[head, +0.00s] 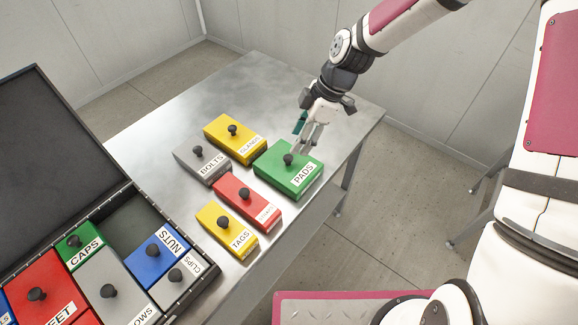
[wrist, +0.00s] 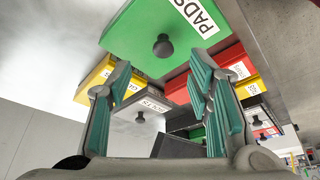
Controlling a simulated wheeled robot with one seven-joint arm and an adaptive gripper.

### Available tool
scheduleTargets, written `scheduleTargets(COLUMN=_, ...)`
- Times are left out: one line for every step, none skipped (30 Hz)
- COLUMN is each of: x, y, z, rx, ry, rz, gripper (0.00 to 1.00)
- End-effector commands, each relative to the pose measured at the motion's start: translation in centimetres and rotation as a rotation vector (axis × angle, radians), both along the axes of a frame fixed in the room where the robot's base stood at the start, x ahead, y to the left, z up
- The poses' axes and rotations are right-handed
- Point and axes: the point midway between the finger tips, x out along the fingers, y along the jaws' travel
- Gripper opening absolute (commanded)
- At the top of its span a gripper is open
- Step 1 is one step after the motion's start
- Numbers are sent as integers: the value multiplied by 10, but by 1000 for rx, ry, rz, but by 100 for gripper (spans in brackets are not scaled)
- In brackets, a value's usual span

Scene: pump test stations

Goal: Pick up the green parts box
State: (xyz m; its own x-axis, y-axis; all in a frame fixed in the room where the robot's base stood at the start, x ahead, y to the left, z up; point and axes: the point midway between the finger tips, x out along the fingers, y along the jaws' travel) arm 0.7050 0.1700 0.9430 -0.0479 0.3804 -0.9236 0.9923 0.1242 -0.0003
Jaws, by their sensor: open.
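The green parts box labelled PADS (head: 278,177) lies flat on the metal table, at the right of a group of boxes, with a black round knob (head: 288,159) on its lid. My gripper (head: 304,143) is at this box, with its fingers pointing down close to the knob. In the wrist view the green box (wrist: 150,20) fills the top, and its knob (wrist: 163,46) lies between and slightly beyond the spread fingertips of my gripper (wrist: 159,64). The gripper is open and empty. I cannot tell whether a fingertip touches the box.
A yellow box (head: 222,142), a grey BOLTS box (head: 190,162), a red box (head: 236,187) and a yellow TAGS box (head: 213,213) stand close by. An open black case (head: 130,200) at the left holds several boxes, including green CAPS (head: 76,243). The table's far part (head: 255,85) is bare.

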Motion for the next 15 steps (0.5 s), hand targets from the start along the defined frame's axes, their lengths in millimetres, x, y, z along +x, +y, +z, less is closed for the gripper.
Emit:
scheduleTargets(x=-1, y=4, z=-7, rx=1, ry=2, rz=2, gripper=47)
scheduleTargets(x=-1, y=5, z=-10, rx=0, ry=1, rz=2, gripper=47)
scheduleTargets(x=-1, y=5, z=-13, rx=0, ry=1, rz=0, gripper=47)
scheduleTargets(x=-1, y=6, z=-15, rx=0, ry=1, rz=-1, gripper=47)
scheduleTargets(x=-1, y=7, z=-16, rx=-1, ry=0, rz=-1, gripper=47)
scheduleTargets(x=-1, y=7, z=-18, rx=-1, ry=0, rz=-1, gripper=47)
scheduleTargets(x=-2, y=8, z=-19, rx=0, ry=1, rz=-1, gripper=47)
scheduleTargets(x=-2, y=9, z=-21, rx=0, ry=2, rz=1, gripper=47)
scheduleTargets(x=-3, y=10, z=-24, rx=0, ry=3, rz=1, gripper=47)
scheduleTargets(x=-4, y=11, z=-28, rx=0, ry=2, rz=1, gripper=47)
scheduleTargets(x=-5, y=12, z=-32, rx=-1, ry=3, rz=0, gripper=47)
scheduleTargets(x=-6, y=14, z=-38, rx=-2, ry=5, rz=1, gripper=47)
scheduleTargets(x=-7, y=16, z=-42, rx=-1, ry=4, rz=1, gripper=47)
scheduleTargets(x=-8, y=17, z=-46, rx=-1, ry=3, rz=0, gripper=47)
scheduleTargets(x=-8, y=18, z=-52, rx=-1, ry=4, rz=1, gripper=47)
